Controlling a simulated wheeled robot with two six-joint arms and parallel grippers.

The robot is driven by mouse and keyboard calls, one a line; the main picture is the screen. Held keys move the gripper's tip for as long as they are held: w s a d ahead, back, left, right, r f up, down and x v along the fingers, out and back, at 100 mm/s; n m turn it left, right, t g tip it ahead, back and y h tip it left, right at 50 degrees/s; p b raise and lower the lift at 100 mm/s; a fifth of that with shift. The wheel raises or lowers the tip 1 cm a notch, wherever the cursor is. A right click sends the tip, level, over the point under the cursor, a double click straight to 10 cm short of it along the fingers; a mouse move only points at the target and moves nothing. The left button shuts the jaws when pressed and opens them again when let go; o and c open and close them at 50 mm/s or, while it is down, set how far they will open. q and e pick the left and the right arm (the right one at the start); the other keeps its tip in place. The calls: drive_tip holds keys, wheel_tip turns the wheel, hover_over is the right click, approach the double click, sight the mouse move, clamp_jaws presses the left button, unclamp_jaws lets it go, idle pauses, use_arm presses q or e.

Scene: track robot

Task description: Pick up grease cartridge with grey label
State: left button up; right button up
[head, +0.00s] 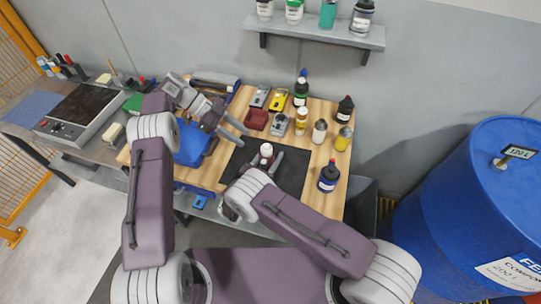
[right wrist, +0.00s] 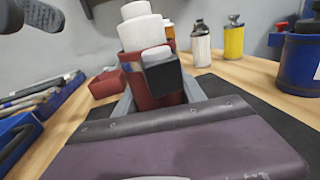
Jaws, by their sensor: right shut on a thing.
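A dark red container with a white cap (head: 266,150) stands over the black mat; it also shows in the right wrist view (right wrist: 150,90). I take it for the grease cartridge, but no grey label can be made out. My right gripper (head: 267,160) is shut on it, one finger on each side. A small black block with a pale top hides part of its front in the right wrist view. I cannot tell whether its base touches the mat. My left gripper (head: 240,134) is open and empty, to the left above the bench.
The black mat (head: 292,172) lies on the wooden bench. A blue bottle (head: 328,178), a pale canister (head: 319,132) and a yellow one (head: 343,139) stand to the right. A dark red box (head: 256,119) sits behind. A wall shelf (head: 315,35) holds several bottles.

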drive_tip(key=c, duration=0.5)
use_arm(q)
drive_tip(key=o, duration=0.4)
drive_tip(key=shift+c, duration=0.2)
use_arm(e)
clamp_jaws()
use_arm(q)
drive_tip(key=shift+o, duration=0.8)
drive_tip(key=shift+s+d+r+n+h, duration=0.1)
drive_tip(key=shift+d+r+n+h, duration=0.15)
drive_tip(key=shift+n, duration=0.35)
drive_tip(key=d+r+n+t+h, duration=0.1)
drive_tip(key=d+r+n+h, duration=0.15)
drive_tip(key=n, duration=0.45)
drive_tip(key=m+t+y, duration=0.2)
drive_tip(key=m+t, duration=0.8)
drive_tip(key=m, duration=2.3)
approach(271, 146)
drive_tip(key=x, duration=0.6)
drive_tip(key=shift+w+a+f, duration=0.15)
drive_tip(key=shift+w+f, duration=0.1)
drive_tip(key=shift+f, duration=0.05)
drive_tip(key=shift+x, duration=2.75)
